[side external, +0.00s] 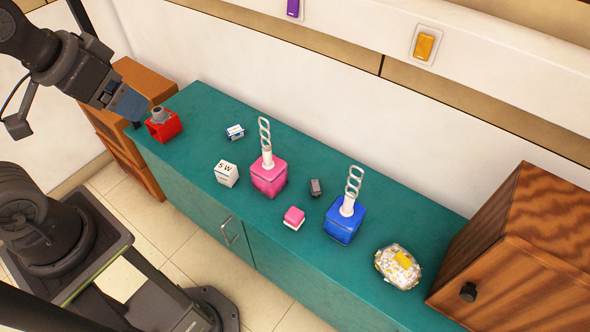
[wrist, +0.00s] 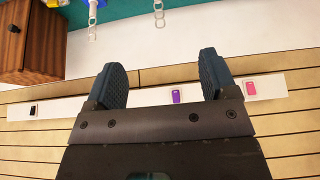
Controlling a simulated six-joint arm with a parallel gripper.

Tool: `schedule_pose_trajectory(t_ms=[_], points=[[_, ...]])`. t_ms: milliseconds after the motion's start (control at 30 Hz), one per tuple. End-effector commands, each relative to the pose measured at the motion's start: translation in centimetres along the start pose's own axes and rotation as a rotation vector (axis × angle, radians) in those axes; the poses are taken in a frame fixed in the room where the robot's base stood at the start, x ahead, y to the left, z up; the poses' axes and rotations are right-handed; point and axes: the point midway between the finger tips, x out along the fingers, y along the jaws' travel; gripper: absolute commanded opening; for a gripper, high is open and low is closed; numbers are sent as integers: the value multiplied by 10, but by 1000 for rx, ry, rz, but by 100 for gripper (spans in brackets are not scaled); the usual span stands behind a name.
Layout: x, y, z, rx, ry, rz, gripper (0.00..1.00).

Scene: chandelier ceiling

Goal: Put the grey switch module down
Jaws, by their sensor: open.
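A small dark grey block (side external: 316,187), which looks like the grey switch module, rests on the green counter top (side external: 190,110) between the pink and blue boxes. My gripper (side external: 130,104) is at the counter's far left end, well away from the grey block, close beside a red box (side external: 167,128) with a grey round piece (side external: 159,114) on it. I cannot tell whether it touches the red box. In the wrist view the two fingers (wrist: 160,65) are apart with nothing between them. The grey block does not show in the wrist view.
A pink box (side external: 269,178) and a blue box (side external: 342,224) carry upright white chain-like stems. White boxes (side external: 226,173), a small pink block (side external: 293,217) and a crumpled packet (side external: 398,267) lie around. A wooden cabinet (side external: 520,245) closes the right end. Wall switches show, one yellow (side external: 425,46).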

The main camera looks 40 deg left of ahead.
Motion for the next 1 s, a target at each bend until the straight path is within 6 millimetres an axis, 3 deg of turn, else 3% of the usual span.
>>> schedule_pose_trajectory(t_ms=[233, 467, 667, 767, 1000], points=[[6, 11, -16, -66, -20, 54, 79], [39, 52, -79, -375, -110, 236, 79], [92, 86, -134, -714, -213, 344, 79], [128, 100, -156, -895, -268, 369, 79], [234, 126, -184, -1349, -391, 350, 79]])
